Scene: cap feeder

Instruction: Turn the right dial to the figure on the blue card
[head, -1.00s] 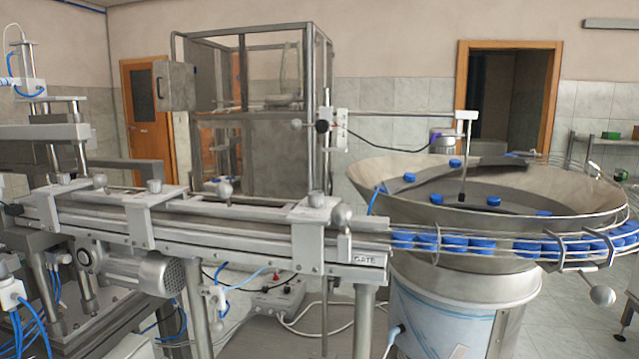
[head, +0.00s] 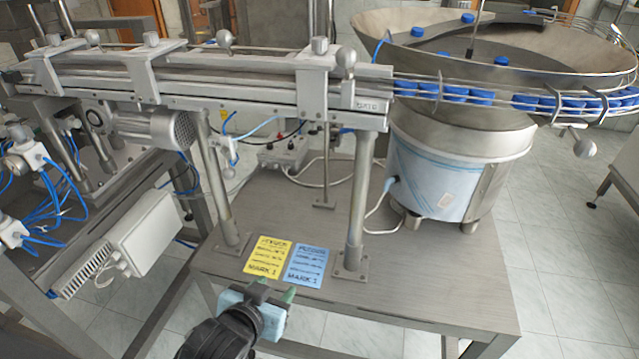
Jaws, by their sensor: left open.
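The blue card (head: 308,267) lies flat on the grey bench top, and its bottom line appears to read MARK 1. A yellow card (head: 268,257) lies to its left, also with a MARK 1 line. A small grey control box (head: 283,153) stands further back under the conveyor; its dials are too small to tell apart or read. My left gripper (head: 275,291) is open and empty, just in front of the cards at the bench's front edge, well short of the box. My right gripper is not in view.
Two conveyor legs (head: 359,190) stand on the bench, either side of the cards. White cables run from the box to the feeder drum (head: 435,175) on the right. The conveyor (head: 200,85) hangs above the box. The bench's front right (head: 430,285) is clear.

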